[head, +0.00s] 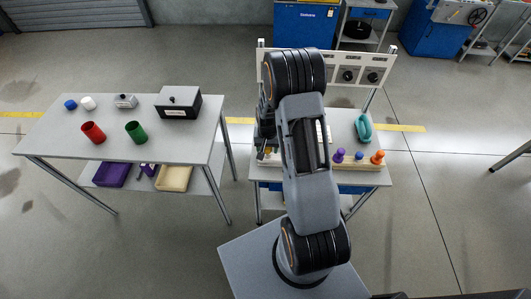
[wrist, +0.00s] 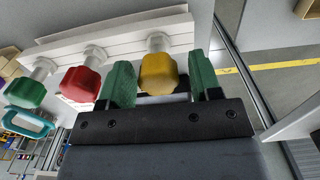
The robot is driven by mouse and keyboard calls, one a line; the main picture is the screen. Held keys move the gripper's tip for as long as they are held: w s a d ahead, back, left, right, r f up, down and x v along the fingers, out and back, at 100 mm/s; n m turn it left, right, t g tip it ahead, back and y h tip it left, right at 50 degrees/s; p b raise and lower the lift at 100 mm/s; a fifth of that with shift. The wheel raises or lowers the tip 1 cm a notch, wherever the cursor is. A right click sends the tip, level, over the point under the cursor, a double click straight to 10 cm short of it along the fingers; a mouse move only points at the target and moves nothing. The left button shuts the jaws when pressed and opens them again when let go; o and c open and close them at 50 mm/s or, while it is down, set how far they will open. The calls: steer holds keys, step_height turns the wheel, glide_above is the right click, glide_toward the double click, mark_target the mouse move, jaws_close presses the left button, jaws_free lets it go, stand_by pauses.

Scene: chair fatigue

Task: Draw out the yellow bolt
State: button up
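The yellow bolt (wrist: 158,74) shows in the wrist view, its faceted head towards me and its pale shank running into a white panel (wrist: 120,42). My gripper (wrist: 160,64) has its two green fingers on either side of the yellow head. A gap shows on the right side of the head; on the left the finger is very close, and I cannot tell if it touches. A red bolt (wrist: 80,84) and a green bolt (wrist: 26,92) stand in the same panel to the left. In the head view my arm hides the yellow bolt and my gripper.
The right workbench (head: 375,178) holds a teal ring-shaped thing (head: 363,127) and purple, blue and orange pegs at its front. A panel with dark knobs (head: 347,76) stands at its back. The left table (head: 60,130) carries red and green cups and a black box (head: 178,103).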

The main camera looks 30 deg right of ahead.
steer(key=c, duration=0.7)
steer(key=shift+c, duration=0.2)
steer(key=shift+r, duration=0.1)
steer(key=shift+s+r+p, duration=0.15)
steer(key=shift+r+p, duration=1.55)
steer(key=shift+r, duration=0.8)
steer(key=shift+r+p, duration=1.2)
steer(key=shift+r, duration=0.8)
